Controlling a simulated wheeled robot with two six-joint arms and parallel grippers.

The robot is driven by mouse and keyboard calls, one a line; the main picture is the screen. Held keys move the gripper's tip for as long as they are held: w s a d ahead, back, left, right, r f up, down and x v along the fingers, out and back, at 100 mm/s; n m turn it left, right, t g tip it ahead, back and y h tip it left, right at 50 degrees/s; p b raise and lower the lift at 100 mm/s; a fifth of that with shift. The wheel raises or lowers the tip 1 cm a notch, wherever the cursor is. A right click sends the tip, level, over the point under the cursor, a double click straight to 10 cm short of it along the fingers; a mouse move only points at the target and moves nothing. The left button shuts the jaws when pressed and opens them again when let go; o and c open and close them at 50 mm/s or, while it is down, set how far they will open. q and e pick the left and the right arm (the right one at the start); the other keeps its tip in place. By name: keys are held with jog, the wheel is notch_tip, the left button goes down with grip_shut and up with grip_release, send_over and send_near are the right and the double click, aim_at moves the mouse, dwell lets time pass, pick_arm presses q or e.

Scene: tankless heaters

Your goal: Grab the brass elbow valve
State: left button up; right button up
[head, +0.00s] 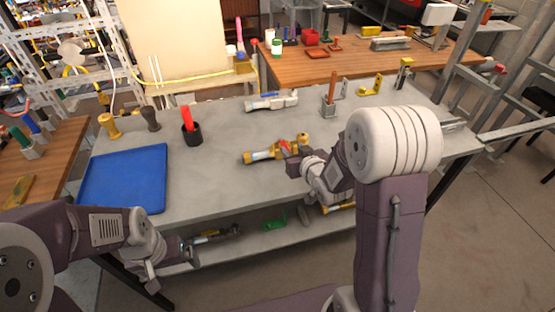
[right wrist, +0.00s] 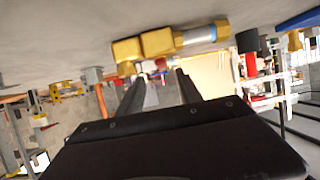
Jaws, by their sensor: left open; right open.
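The brass elbow valve (head: 262,155) lies on the grey workbench in the head view, with a silver middle section and a red handle. Its brass end also shows in the right wrist view (right wrist: 157,43), at the top and beyond the fingertips. My right gripper (head: 293,160) is at the valve's right end in the head view and partly covers it. In the right wrist view its two fingers (right wrist: 160,88) are apart with nothing held between them. My left gripper (head: 190,250) is low at the bench's front edge, far from the valve, and open.
A blue tray (head: 125,178) and a black cup with a red item (head: 192,134) stand left of the valve. A lower shelf (head: 285,240) holds tools.

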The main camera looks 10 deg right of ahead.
aim_at(283, 141)
jog(key=p+x, duration=0.1)
jog(key=x, duration=0.7)
jog(key=shift+w+a, duration=0.2)
jog(key=shift+s+r, duration=0.1)
grip_shut()
dwell(1.2)
